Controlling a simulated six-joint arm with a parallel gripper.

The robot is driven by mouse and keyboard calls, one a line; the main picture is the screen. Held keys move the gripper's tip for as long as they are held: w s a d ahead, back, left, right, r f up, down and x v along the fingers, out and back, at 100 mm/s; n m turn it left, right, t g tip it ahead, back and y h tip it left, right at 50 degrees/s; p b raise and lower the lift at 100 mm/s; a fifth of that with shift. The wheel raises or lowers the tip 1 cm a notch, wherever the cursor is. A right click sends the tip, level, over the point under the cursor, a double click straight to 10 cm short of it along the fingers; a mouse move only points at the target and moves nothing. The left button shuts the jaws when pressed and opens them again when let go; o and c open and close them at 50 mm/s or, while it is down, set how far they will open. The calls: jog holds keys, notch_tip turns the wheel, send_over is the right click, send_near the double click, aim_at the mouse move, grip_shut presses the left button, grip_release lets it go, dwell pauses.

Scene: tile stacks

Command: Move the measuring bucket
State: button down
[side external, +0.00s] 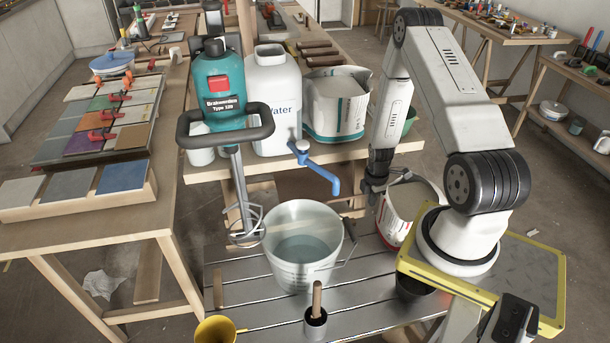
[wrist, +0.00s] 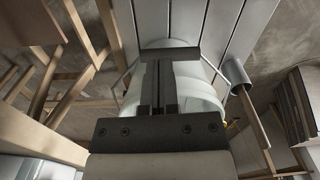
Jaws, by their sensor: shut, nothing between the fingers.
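The measuring bucket (side external: 300,250) is a translucent pail with a wire handle and clear liquid inside. It stands upright on the slatted metal table (side external: 230,305), below the blue tap. My gripper (side external: 373,187) points down to the right of the bucket and higher than its rim, apart from it, beside a red-marked bucket (side external: 405,212). In the wrist view my shut, empty gripper (wrist: 158,85) lies in front of a pale translucent bucket (wrist: 196,88), which looks like the measuring bucket. The fingers and mount hide its middle.
A teal mixer (side external: 222,95) with its whisk hangs left of the bucket. The blue tap (side external: 318,168) projects above it from the water canister (side external: 273,110).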

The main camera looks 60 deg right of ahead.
jog(key=d+m+y, duration=0.1)
jog(key=m, duration=1.1)
jog(key=s+m+t, duration=0.1)
jog(key=m, duration=1.1)
jog(key=s+d+m+t+y, duration=0.1)
jog(key=m, duration=1)
jog(key=shift+s+d+f+m+y, duration=0.1)
jog(key=shift+d+f+m+y, duration=0.2)
jog(key=shift+m, duration=0.1)
jog(key=w+a+f, duration=0.4)
jog(key=a+f, duration=0.1)
jog(key=f, duration=0.4)
jog(key=shift+a+f, duration=0.2)
